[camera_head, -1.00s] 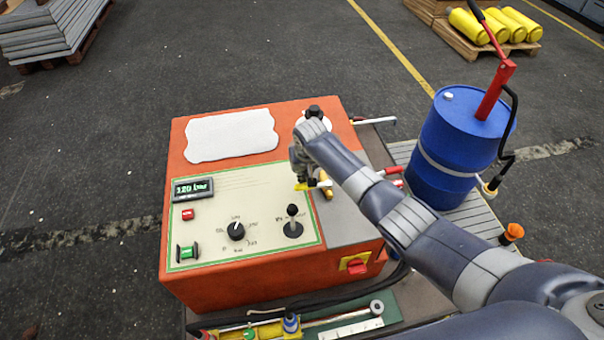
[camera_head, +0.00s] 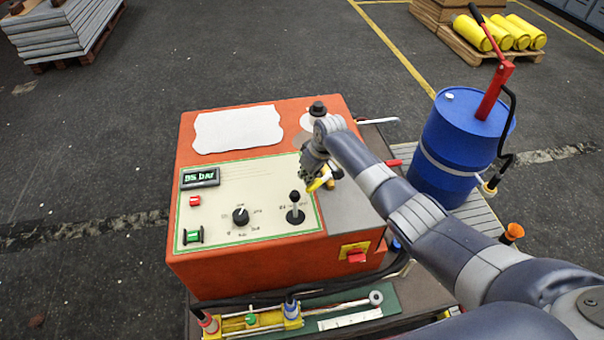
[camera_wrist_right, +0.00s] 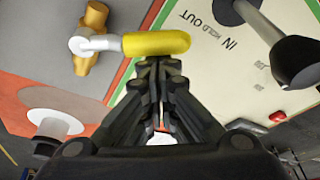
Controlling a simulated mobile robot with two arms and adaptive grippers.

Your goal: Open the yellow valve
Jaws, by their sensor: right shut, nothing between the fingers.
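The yellow valve handle (camera_head: 319,183) is on the right side of the orange machine's top, beside the cream control panel. In the right wrist view the yellow handle (camera_wrist_right: 156,42) lies across the picture on a pale arm, joined to a brass valve body (camera_wrist_right: 91,35). My right gripper (camera_head: 308,172) is at the handle; in the wrist view its shut fingertips (camera_wrist_right: 158,66) are right against or just beside the handle's side, with nothing between them. Whether they touch cannot be told. My left gripper is not in view.
The black joystick lever (camera_head: 295,207) stands close to the gripper on the panel. The display (camera_head: 200,177) reads about 85 bar. A blue drum (camera_head: 460,140) with a red pump handle stands right of the machine. A cylinder rig (camera_head: 265,318) lies along the front.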

